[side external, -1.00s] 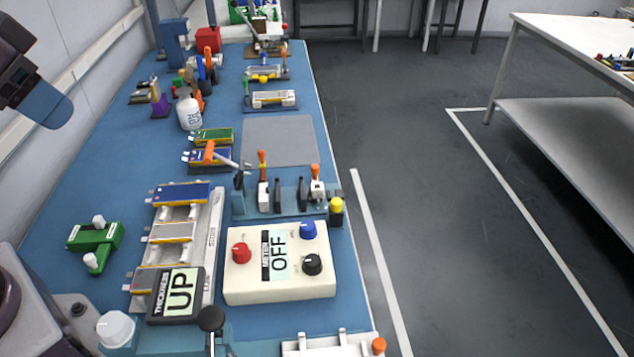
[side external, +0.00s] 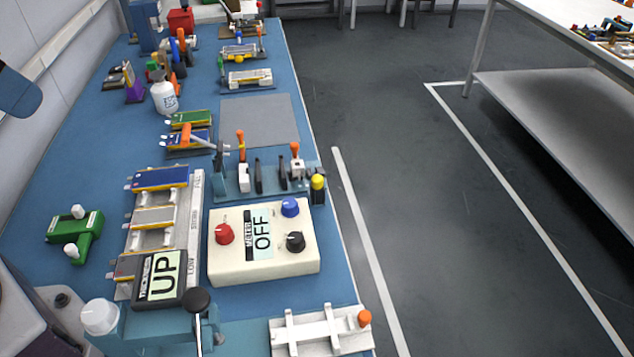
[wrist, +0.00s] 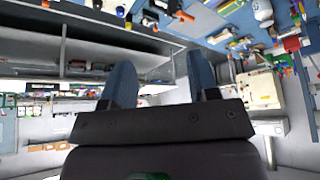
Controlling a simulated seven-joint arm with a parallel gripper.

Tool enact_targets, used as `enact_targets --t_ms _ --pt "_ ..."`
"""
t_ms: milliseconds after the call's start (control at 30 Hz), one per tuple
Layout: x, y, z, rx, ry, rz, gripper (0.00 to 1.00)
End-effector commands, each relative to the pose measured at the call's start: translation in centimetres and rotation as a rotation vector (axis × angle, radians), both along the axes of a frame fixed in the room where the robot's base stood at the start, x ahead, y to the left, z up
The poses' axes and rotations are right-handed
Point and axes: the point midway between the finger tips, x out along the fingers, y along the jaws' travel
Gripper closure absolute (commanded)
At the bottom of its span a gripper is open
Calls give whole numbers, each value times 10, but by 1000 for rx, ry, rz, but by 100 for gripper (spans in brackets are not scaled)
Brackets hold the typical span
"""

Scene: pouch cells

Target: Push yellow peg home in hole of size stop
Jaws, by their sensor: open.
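A yellow-topped peg (side external: 317,182) stands upright in a dark holder at the right end of the blue-grey clamp fixture (side external: 230,199), near the table's right edge. I cannot tell how deep it sits. No part is clearly marked as the size stop; a white fixture (side external: 282,336) with an orange knob (side external: 364,318) lies at the front right. My gripper (wrist: 162,82) shows two blue fingers, apart and empty, in the wrist view. In the side view only a blue part of it shows at the upper left edge, far from the peg.
A cream meter box (side external: 290,261) reading OFF stands in front of the clamp fixture. A thickness gauge (side external: 162,277) reading UP and a rack of pouch cells (side external: 195,215) stand to its left. A green block (side external: 76,236) is farther left. A grey mat (side external: 258,120) behind is bare.

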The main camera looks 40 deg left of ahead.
Motion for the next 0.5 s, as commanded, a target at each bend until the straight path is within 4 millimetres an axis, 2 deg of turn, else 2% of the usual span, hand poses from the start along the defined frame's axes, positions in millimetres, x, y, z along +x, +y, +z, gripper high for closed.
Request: enact_targets --t_ms 200,333,433,500 --pt "0 -1 0 0 1 -6 45" --pt "4 -8 -15 0 75 -41 45" --pt "18 -17 -27 2 164 -80 45" --pt "34 -25 -36 7 219 -110 45"
